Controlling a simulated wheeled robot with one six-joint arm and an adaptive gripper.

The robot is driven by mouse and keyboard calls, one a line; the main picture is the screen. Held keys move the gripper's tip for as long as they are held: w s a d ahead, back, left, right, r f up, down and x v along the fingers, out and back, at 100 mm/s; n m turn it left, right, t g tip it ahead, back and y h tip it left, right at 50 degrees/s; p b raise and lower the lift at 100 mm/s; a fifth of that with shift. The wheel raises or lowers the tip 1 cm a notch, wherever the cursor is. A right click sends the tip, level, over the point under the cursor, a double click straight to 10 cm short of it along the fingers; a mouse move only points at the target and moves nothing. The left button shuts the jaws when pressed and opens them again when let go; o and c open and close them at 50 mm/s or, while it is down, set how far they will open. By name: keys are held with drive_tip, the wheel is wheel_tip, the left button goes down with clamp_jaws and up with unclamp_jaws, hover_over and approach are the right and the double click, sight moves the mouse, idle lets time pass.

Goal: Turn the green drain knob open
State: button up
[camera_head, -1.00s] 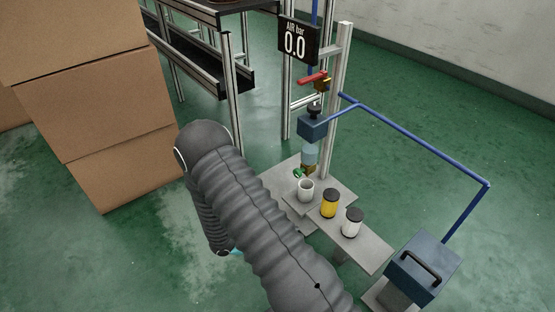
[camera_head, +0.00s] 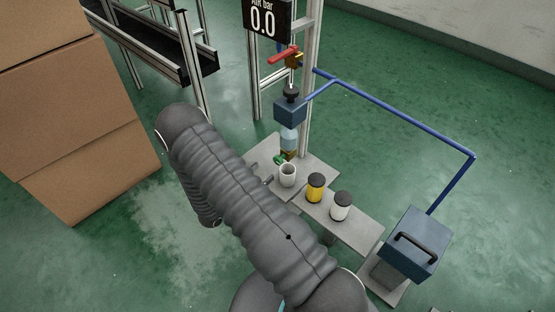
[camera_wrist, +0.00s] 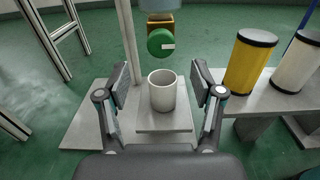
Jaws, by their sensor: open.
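The green drain knob (camera_wrist: 161,42) faces me in the wrist view, with a pale mark on its right side. It sits on a brass fitting (camera_wrist: 160,20) under the clear bowl (camera_head: 289,139) of the blue filter unit. In the head view the knob (camera_head: 279,160) is small and beside the bowl's bottom. My gripper (camera_wrist: 160,82) is open and empty, its two fingers spread apart. The knob is beyond and above the fingertips, centred between them and not touched.
A white cup (camera_wrist: 162,92) stands on the plate below the knob, between my fingers in the picture. A yellow canister (camera_wrist: 249,62) and a white canister (camera_wrist: 296,66) stand to the right. A red-handled valve (camera_head: 284,55) is above the filter. Cardboard boxes (camera_head: 70,110) stand at left.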

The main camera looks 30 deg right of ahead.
sight(276, 162)
drive_tip(key=x, duration=0.8)
drive_tip(key=shift+w+d+p, duration=0.1)
drive_tip(key=shift+d+p, duration=0.2)
drive_tip(key=shift+p, duration=0.05)
drive_tip(key=shift+c, duration=0.3)
drive_tip(key=c, duration=1.1)
